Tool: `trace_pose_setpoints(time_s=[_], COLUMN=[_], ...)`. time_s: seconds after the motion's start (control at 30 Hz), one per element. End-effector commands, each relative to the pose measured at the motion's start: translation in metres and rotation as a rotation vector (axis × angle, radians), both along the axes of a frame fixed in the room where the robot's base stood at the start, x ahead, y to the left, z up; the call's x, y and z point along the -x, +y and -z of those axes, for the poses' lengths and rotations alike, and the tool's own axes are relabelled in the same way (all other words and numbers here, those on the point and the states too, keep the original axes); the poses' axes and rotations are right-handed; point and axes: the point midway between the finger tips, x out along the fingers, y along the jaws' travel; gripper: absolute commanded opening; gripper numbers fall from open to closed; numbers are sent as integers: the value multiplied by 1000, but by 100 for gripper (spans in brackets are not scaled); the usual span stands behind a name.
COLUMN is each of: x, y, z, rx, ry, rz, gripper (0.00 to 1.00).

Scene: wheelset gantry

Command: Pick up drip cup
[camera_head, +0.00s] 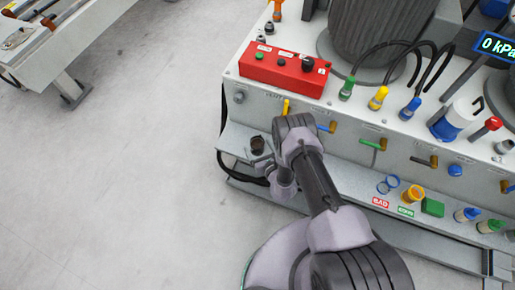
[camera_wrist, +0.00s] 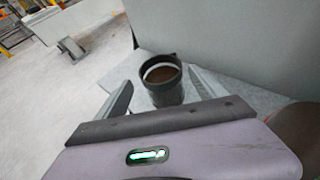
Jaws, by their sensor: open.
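The drip cup (camera_wrist: 162,92) is a small dark round cup with a pale inner rim and brown inside. It stands upright on a grey ledge. In the head view, the cup (camera_head: 257,146) is small and dark at the left end of the machine's lower ledge. My gripper (camera_wrist: 161,79) is open, with one finger to the left of the cup and one to the right in the wrist view. I cannot tell whether either finger touches it. The near lower part of the cup is hidden by my gripper body. My arm hides most of the gripper in the head view.
The machine's white front wall (camera_wrist: 225,40) rises close behind the cup. A red button box (camera_head: 285,69) and several coloured valves sit above. A black hose (camera_head: 238,173) loops below the ledge. Blue and yellow rings (camera_head: 413,194) lie further right. The floor at left is clear.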

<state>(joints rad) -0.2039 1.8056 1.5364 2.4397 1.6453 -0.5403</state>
Motion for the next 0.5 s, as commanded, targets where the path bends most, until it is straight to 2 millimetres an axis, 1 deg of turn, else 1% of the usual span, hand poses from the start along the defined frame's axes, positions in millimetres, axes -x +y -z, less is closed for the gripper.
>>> trace_pose_setpoints(time_s=[0.1, 0.27, 0.3, 0.4, 0.5], x=[-11, -35, -41, -49, -50], y=[5, 11, 15, 19, 19], z=[8, 31, 32, 33, 32], rx=[0, -2, -2, -1, 0], ry=[-1, -1, -2, 1, 2], rz=[0, 0, -2, -1, -1], gripper=[81, 81, 81, 81, 81])
